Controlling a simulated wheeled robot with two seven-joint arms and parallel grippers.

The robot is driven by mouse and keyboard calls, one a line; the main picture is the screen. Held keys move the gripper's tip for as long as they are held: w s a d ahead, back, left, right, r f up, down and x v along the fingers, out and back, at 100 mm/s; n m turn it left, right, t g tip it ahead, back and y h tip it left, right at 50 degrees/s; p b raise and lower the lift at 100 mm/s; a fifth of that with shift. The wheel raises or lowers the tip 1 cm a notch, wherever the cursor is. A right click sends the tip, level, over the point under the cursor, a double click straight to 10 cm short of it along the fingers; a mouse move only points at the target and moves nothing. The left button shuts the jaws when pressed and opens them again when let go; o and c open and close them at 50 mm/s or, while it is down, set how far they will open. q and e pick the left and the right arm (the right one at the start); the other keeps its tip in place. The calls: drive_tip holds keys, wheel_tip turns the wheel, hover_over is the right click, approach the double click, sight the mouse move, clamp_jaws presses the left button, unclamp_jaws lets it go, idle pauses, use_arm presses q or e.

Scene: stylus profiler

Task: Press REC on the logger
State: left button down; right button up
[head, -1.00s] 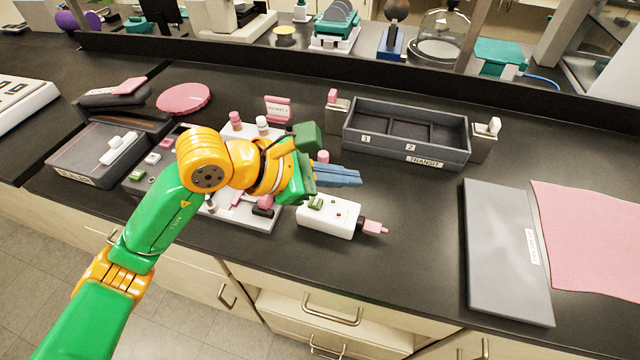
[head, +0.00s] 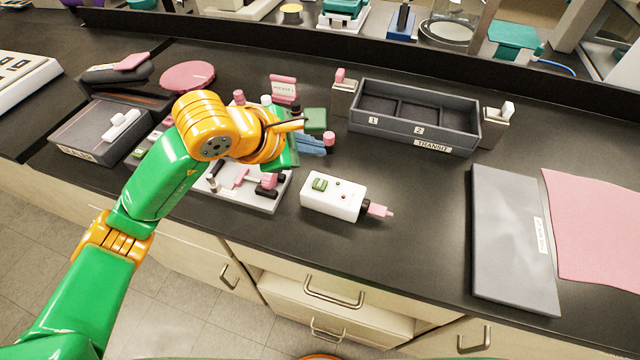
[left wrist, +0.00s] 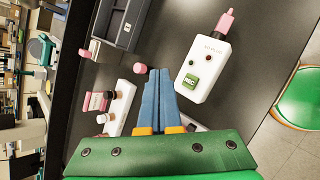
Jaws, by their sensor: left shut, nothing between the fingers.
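The logger is a white box (head: 345,205) with a green REC button (head: 320,184), small red dots and a pink plug at its right end. It lies on the black bench, right of the white instrument base. In the left wrist view the logger (left wrist: 208,52) is at upper right, and its green button (left wrist: 190,81) reads REC. My left gripper (head: 328,146) is above and behind the logger in the head view, apart from it. Its blue fingers (left wrist: 158,72) are together and empty, pointing just left of the logger in the left wrist view. My right gripper is not in view.
A grey divided TRANSIT tray (head: 470,133) stands behind the logger. A flat grey slab (head: 510,235) and a pink cloth (head: 595,225) lie to the right. The white base (head: 262,197) with pink knobs is under my left arm.

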sight(315, 186)
use_arm(q)
wheel_tip(315, 186, down, 6)
drive_tip(key=b, duration=0.3)
drive_tip(key=shift+b, duration=0.4)
drive_tip(key=shift+f+b, duration=0.35)
drive_tip(key=shift+b, duration=0.05)
idle(1.1)
drive_tip(key=shift+f+b, duration=0.35)
drive_tip(key=shift+b, duration=0.25)
drive_tip(key=shift+f+b, duration=0.5)
drive_tip(key=shift+b, duration=0.15)
idle(0.4)
idle(0.4)
drive_tip(key=shift+r+p, duration=0.5)
drive_tip(key=shift+r, duration=0.4)
drive_tip(key=shift+r, duration=0.1)
